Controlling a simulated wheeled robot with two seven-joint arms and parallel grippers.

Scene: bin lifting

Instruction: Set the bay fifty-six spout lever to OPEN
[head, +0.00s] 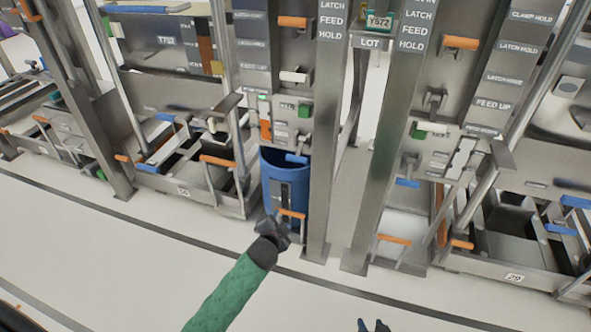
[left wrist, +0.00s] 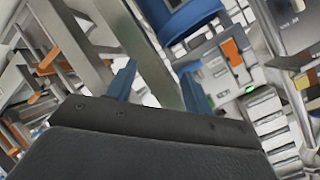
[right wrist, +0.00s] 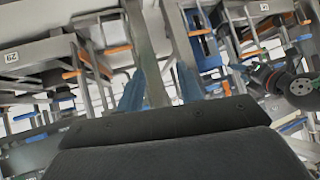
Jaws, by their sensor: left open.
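I cannot read a bay fifty-six label, so I cannot tell which lever is its spout lever. A blue-handled lever (head: 297,158) sticks out just above a blue bin (head: 281,190) in the middle bay. An orange-handled lever (head: 292,213) shows low in front of the bin. My left gripper (head: 277,222) is near the bin's lower front in the head view. Its blue fingers stand apart with nothing between them in the left wrist view (left wrist: 158,88). My right gripper (head: 373,325) is at the bottom edge. Its fingers are apart and empty in the right wrist view (right wrist: 160,88).
A steel post (head: 322,150) stands right of the bin, and another post (head: 390,140) stands farther right. An orange vertical piece (head: 265,130) and a green block (head: 305,112) sit on the panel above the bin. The pale floor (head: 130,265) in front is clear.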

